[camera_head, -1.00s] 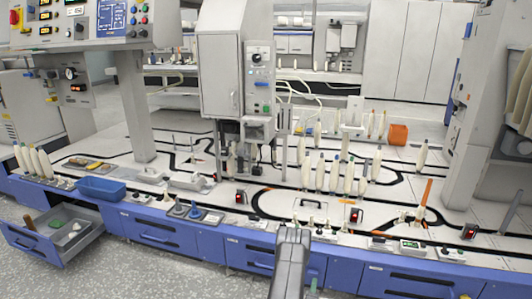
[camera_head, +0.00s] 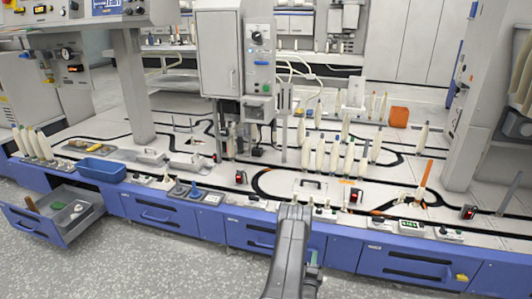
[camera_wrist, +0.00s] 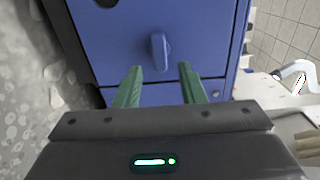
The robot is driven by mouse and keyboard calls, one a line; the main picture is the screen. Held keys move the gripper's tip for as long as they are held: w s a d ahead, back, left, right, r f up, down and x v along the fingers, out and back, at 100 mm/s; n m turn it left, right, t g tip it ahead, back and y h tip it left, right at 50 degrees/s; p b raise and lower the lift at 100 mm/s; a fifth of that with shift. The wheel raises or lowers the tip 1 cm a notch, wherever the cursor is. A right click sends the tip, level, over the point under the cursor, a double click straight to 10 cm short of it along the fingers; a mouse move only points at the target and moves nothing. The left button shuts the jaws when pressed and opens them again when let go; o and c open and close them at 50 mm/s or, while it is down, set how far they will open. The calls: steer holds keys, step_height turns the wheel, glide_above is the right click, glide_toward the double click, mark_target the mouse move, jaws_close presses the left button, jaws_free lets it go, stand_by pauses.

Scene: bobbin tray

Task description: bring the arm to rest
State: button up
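In the wrist view my gripper (camera_wrist: 160,68) has its two green fingers spread apart with nothing between them. They point at the blue cabinet front (camera_wrist: 205,35), and a blue handle (camera_wrist: 158,50) shows beyond the gap. In the head view my dark grey arm reaches in from the bottom centre, in front of the workbench (camera_head: 345,242). The gripper is mostly hidden behind the arm there; only a bit of green shows at its right side.
An open drawer (camera_head: 78,228) with small items juts out at the lower left. A blue tray (camera_head: 102,170) and several pale bobbins (camera_head: 349,160) stand on the bench. An orange box (camera_head: 399,117) is farther back. The speckled floor (camera_head: 165,268) in front is clear.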

steer(key=n, duration=0.4)
steer(key=w+n, duration=0.1)
steer(key=n, duration=0.3)
steer(key=w+r+n, duration=0.1)
steer(key=n, duration=0.2)
steer(key=shift+w+n, duration=0.15)
steer(key=shift+n, duration=0.25)
steer(key=shift+w+a+r+n, duration=0.1)
steer(key=shift+a+n, duration=0.05)
steer(key=shift+n, duration=1.65)
